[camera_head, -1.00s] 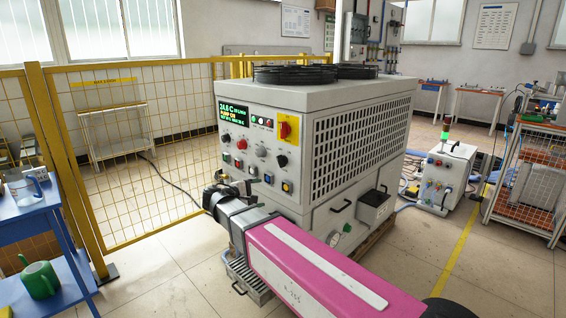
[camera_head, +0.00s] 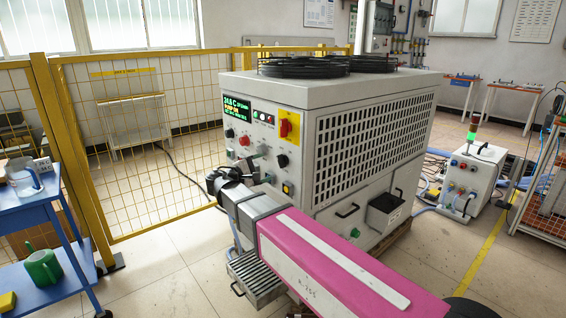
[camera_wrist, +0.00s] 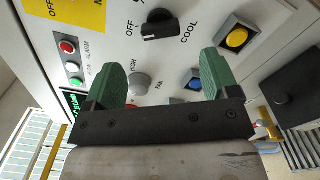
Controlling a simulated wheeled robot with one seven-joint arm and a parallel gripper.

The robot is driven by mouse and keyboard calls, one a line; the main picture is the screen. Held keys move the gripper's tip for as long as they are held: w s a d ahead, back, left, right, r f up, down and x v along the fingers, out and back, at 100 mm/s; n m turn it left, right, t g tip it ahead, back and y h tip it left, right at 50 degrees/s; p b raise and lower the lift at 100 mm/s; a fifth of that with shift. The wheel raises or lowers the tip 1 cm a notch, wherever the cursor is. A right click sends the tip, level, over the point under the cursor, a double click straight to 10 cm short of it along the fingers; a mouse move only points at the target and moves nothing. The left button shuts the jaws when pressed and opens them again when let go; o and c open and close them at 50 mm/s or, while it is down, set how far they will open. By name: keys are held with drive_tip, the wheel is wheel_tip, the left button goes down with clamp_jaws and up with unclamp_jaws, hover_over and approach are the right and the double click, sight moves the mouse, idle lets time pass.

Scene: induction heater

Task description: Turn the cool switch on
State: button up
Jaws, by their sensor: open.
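The cool switch is a black rotary knob on the machine's front panel. In the wrist view this knob (camera_wrist: 160,25) sits between the printed words OFF and COOL, with a pale mark at its end near OFF. In the head view the black knob (camera_head: 282,160) is below the red and yellow switch. My gripper (camera_wrist: 162,72) has two green finger pads spread wide with nothing held between them. The knob shows beyond the fingertips, apart from them. In the head view my gripper (camera_head: 222,180) is in front of the panel's lower left and hides part of it.
Near the knob are a yellow button (camera_wrist: 235,38), a grey fan knob (camera_wrist: 140,83) and a blue button (camera_wrist: 195,80), partly between or behind the fingers. A yellow mesh fence (camera_head: 140,150) stands left of the machine. A blue cart (camera_head: 40,210) is at the far left.

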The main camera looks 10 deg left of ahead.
sight(279, 162)
drive_tip(key=x, duration=0.9)
drive_tip(key=shift+s, duration=0.1)
drive_tip(key=c, duration=0.9)
